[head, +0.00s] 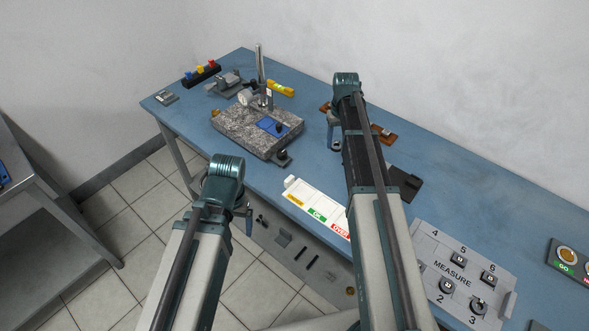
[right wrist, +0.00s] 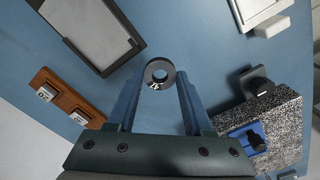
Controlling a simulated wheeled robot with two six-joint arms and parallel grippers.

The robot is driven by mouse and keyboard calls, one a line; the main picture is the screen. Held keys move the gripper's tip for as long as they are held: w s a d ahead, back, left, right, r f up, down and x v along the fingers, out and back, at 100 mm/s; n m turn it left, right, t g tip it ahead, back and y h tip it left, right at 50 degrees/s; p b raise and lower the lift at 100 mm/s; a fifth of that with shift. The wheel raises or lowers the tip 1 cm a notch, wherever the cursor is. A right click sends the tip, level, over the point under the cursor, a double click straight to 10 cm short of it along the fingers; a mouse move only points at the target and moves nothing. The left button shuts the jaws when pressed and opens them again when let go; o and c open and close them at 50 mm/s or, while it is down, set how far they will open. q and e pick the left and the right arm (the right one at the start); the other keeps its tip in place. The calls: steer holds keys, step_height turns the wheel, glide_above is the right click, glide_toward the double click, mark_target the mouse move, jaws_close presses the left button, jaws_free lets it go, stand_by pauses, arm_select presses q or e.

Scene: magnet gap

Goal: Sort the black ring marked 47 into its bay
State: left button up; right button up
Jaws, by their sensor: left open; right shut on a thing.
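A dark ring (right wrist: 159,74) with a light mark is held between the fingertips of my right gripper (right wrist: 158,82) in the right wrist view. The mark is too small to read. In the head view my right gripper (head: 335,137) is over the middle of the blue bench, and the ring is not made out there. My left gripper (head: 247,215) is open at the bench's front edge; its fingers are partly hidden by the arm. The white sorting tray (head: 300,187) has yellow, green and red labels; my right arm hides its right end. Its corner shows in the right wrist view (right wrist: 264,12).
A granite block (head: 232,132) with a blue pad and gauge stand is left of my right gripper. Brown blocks (head: 385,137) and a dark tray (head: 406,183) lie behind my right arm. A MEASURE panel (head: 437,255) with several ringed pegs is at right. Bench between is clear.

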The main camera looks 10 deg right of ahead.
glide_above(304, 192)
steer(key=shift+a+f+n+b, duration=0.1)
steer(key=shift+f+n+b, duration=0.2)
steer(key=shift+f, duration=0.1)
steer(key=shift+f, duration=0.15)
steer(key=shift+f+b, duration=2.65)
steer(key=shift+b, duration=0.2)
steer(key=shift+f, duration=0.2)
steer(key=o, duration=1.3)
steer(key=c, duration=0.5)
